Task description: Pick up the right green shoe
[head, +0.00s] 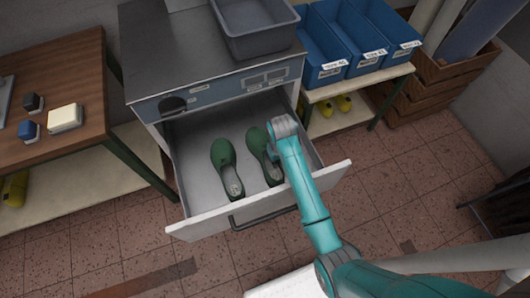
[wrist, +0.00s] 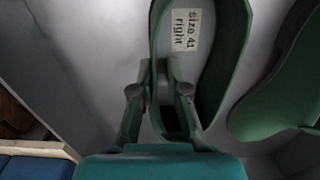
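Two green shoes lie side by side in an open drawer. The right green shoe (head: 257,143) is partly covered by my arm in the head view. In the wrist view the right green shoe (wrist: 225,85) fills the upper middle, with a pale label reading "Size 41 right". The other green shoe (head: 223,156) lies to its left in the head view and shows at the right edge of the wrist view (wrist: 285,85).
The drawer (head: 198,224) is pulled out under a metal worktop holding a grey bin (head: 255,35). Blue bins (head: 325,55) and yellow shoes stand on a shelf to the right. A wooden table (head: 75,90) is at the left. Free drawer floor surrounds the shoes.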

